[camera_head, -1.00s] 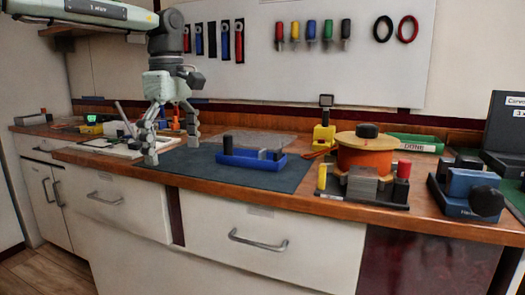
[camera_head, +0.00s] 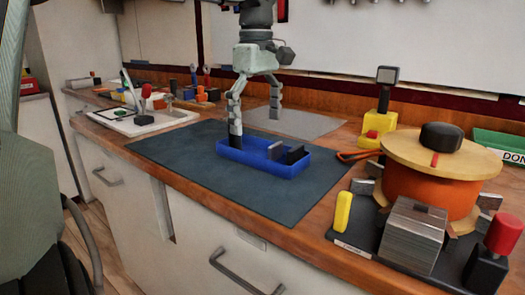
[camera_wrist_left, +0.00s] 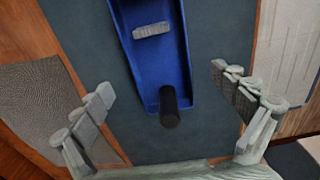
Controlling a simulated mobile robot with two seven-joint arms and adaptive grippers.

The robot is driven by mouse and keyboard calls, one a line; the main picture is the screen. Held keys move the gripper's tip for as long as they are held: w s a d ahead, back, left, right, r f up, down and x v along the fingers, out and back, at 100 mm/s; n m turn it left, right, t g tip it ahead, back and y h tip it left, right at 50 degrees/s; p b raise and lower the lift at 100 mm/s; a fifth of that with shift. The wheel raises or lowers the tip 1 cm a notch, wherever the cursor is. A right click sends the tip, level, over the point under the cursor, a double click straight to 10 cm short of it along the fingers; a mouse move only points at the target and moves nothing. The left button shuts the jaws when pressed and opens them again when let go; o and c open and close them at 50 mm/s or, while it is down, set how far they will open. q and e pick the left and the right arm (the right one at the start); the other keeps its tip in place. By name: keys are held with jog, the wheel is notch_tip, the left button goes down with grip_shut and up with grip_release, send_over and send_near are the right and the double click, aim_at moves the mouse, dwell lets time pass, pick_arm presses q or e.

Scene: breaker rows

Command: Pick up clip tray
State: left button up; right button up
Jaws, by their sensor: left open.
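The clip tray (camera_head: 235,155), a long blue open tray, lies on the dark mat. It holds a grey block (camera_head: 276,150) and a black upright piece (camera_head: 296,154). My left gripper (camera_head: 256,124) is open and empty, pointing down above the tray's left part, with one finger near the front side and the other toward the back. In the left wrist view the tray (camera_wrist_left: 140,70) runs between the spread fingers (camera_wrist_left: 165,95), which are apart from its walls. The black piece (camera_wrist_left: 169,106) is at the tray's near end there. My right gripper is not in view.
The dark mat (camera_head: 190,160) has free room around the tray. A clear sheet (camera_head: 305,120) lies behind. An orange spool (camera_head: 430,190) and a black fixture with a metal block (camera_head: 412,235) stand at right. A white tray (camera_head: 165,120) is at left.

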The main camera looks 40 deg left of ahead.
aim_at(259, 143)
pick_arm(q)
jog(key=f, duration=0.5)
jog(key=shift+d, duration=0.2)
jog(key=shift+c, duration=0.6)
jog(key=shift+w, duration=0.1)
jog(key=c, duration=1.6)
